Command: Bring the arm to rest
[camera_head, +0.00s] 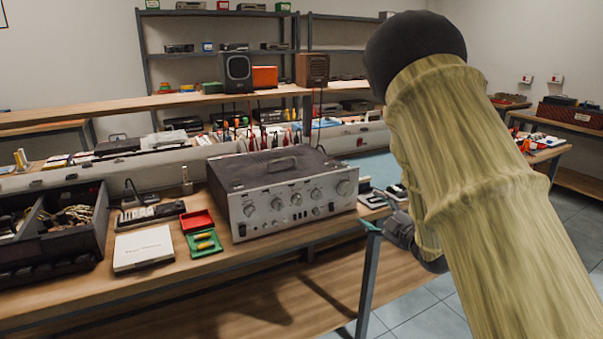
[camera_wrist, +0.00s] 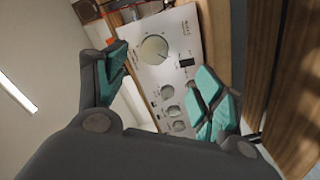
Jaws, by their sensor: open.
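My arm, in a pale wood-patterned covering, reaches down the right side of the head view. My gripper (camera_head: 398,229) shows small and dark beyond it, by the right end of the workbench, partly hidden by the arm. In the wrist view my gripper (camera_wrist: 163,88) is open, its two teal-padded fingers spread wide with nothing held between them. The silver-fronted hifi amplifier (camera_head: 290,203) stands on the bench left of the gripper. Its knobbed front (camera_wrist: 165,50) shows beyond and between the fingers in the wrist view; the exact gap cannot be told.
The wooden workbench (camera_head: 190,275) holds a white box (camera_head: 144,248), red (camera_head: 197,221) and green (camera_head: 204,243) trays, and a black divided bin (camera_head: 65,232). Shelves with speakers stand behind. Tiled floor (camera_head: 440,300) shows right of the bench.

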